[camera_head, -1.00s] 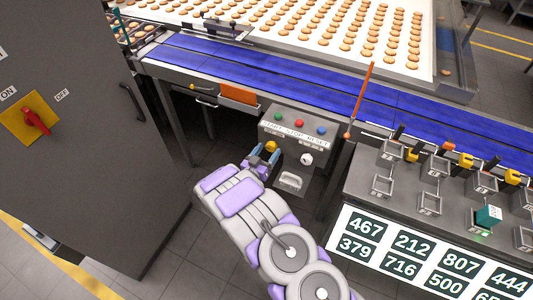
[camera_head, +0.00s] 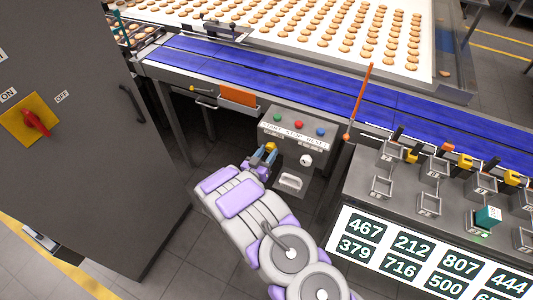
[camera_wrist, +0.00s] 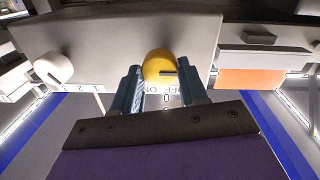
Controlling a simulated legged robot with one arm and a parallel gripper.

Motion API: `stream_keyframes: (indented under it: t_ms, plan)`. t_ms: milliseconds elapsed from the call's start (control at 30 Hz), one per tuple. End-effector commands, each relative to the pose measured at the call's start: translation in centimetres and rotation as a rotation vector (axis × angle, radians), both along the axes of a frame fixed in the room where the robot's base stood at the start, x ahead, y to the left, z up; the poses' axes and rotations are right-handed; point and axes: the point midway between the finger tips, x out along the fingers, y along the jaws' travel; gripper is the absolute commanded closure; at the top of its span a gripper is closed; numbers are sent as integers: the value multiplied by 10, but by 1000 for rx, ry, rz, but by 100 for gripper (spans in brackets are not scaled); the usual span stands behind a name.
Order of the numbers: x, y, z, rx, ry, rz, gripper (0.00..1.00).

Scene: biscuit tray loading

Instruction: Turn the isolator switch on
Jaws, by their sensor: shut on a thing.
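A red rotary handle on a yellow plate (camera_head: 22,128), between ON and OFF labels, is on the grey cabinet at the left. The handle (camera_head: 36,123) slants toward the lower right, and my gripper is well away from it. My gripper (camera_head: 266,157) is at the grey control box (camera_head: 292,127) under the conveyor. Its blue fingers are shut on a yellow knob (camera_wrist: 158,64) on the box, one finger on each side. The knob also shows in the head view (camera_head: 271,147). A dark pointer mark and small OFF and ON lettering show at the knob in the wrist view.
The box carries green, red and blue buttons (camera_head: 299,124) and a white selector knob (camera_head: 306,160). A blue conveyor (camera_head: 300,85) runs behind. A grey bench with metal holders (camera_head: 428,204) and number cards stands at the right. Floor is clear between cabinet and box.

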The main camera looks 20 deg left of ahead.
Motion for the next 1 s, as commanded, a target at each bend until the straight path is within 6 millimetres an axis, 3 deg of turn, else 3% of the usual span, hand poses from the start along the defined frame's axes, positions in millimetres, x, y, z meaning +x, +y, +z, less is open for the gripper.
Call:
stream_keyframes:
  t_ms: [367, 1000]
  plan:
    - [0, 2, 2, 136, -10, 3, 87]
    - [-1, 1, 5, 721, -54, 3, 87]
